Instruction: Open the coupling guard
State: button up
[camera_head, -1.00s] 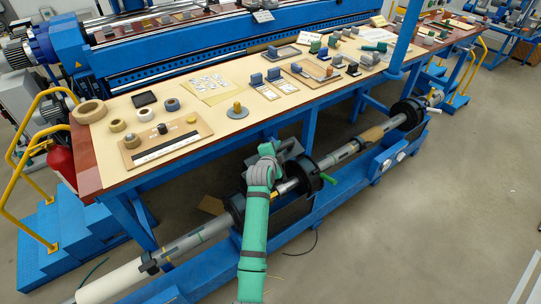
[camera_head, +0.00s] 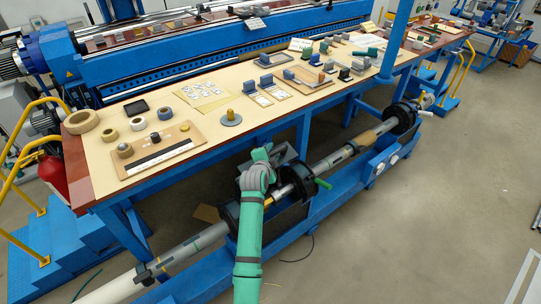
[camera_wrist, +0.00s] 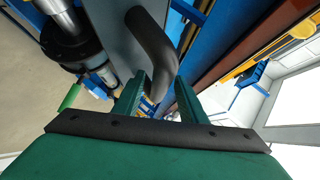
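The coupling guard shows in the wrist view as a flat grey panel (camera_wrist: 115,38) with a dark curved handle (camera_wrist: 153,42). My gripper (camera_wrist: 160,82) has its two green fingers on either side of the handle, close to it, and looks shut on it. In the head view my green arm ends in my gripper (camera_head: 262,160) at the grey guard (camera_head: 288,156), above the shaft line. The gripper partly hides the guard there. How far the guard is tilted is hard to tell.
The shaft (camera_head: 340,155) runs diagonally under the long table (camera_head: 235,138), with black round flanges (camera_head: 302,182) and a green lever (camera_head: 323,184) close to my gripper. A blue base beam (camera_head: 330,197) lies below. The floor at right is clear.

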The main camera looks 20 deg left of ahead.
jog(key=v, duration=1.1)
jog(key=shift+w+a, duration=0.1)
jog(key=s+d+f+n, duration=0.4)
jog(key=s+d+f, duration=0.3)
jog(key=s+d, duration=0.35)
jog(key=s+d+f+n, duration=0.3)
jog(key=s+d+f, duration=0.5)
jog(key=s+d, duration=0.3)
jog(key=s+d+r+n+t, duration=0.1)
jog(key=s+d, duration=0.2)
jog(key=s, duration=0.4)
jog(key=s+d+n, duration=0.1)
jog(key=s+d, duration=0.2)
jog(key=s, duration=0.3)
jog(key=s+d+r+n+h, duration=0.1)
jog(key=s+r, duration=0.3)
jog(key=s, duration=0.3)
jog(key=s+d+r+t+h, duration=0.1)
jog(key=s+r, duration=0.3)
jog(key=s, duration=0.3)
jog(key=shift+s+d+r+n+h, duration=0.2)
jog(key=shift+s+r+n+h, duration=0.1)
jog(key=shift+r+n, duration=0.1)
